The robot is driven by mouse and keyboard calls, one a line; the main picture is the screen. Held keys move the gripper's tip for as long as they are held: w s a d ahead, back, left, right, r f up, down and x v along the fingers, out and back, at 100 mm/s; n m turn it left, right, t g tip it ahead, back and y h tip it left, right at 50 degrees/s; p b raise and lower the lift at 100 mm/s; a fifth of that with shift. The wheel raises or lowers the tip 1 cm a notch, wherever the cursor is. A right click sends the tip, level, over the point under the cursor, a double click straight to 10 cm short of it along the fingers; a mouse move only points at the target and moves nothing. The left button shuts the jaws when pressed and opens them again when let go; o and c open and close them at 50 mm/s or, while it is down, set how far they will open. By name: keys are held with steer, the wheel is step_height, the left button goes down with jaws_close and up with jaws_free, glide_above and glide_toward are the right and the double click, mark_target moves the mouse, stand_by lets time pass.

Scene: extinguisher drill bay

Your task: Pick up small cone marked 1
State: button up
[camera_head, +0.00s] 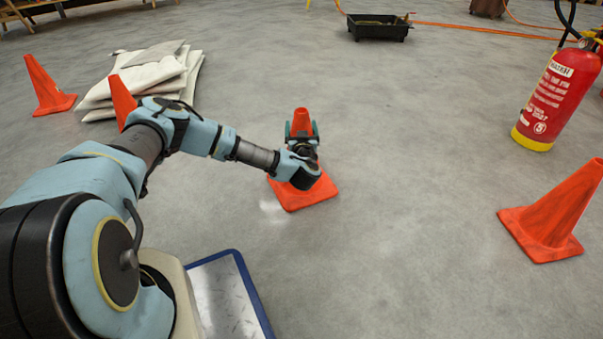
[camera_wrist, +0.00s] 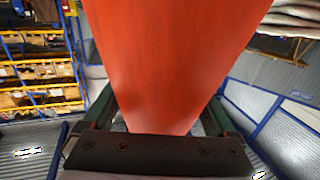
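An orange cone (camera_head: 301,193) stands upright in the middle of the head view, its square base apparently on the floor. My gripper (camera_head: 302,130) is at its upper part, with one green finger on each side and the tip showing above. In the wrist view the orange cone (camera_wrist: 170,70) fills the middle between the two fingers of my gripper (camera_wrist: 160,112). The fingers lie close along its edges; I cannot tell whether they press on it. My wrist hides part of the cone. No number is readable on any cone.
Other orange cones stand at right (camera_head: 552,213), far left (camera_head: 46,88) and partly behind my arm (camera_head: 122,101). White sacks (camera_head: 150,75) lie at left. A red extinguisher (camera_head: 556,95) stands at right, a black tray (camera_head: 378,27) at back. Floor around the middle cone is clear.

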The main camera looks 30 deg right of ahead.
jaws_close()
stand_by(0.4)
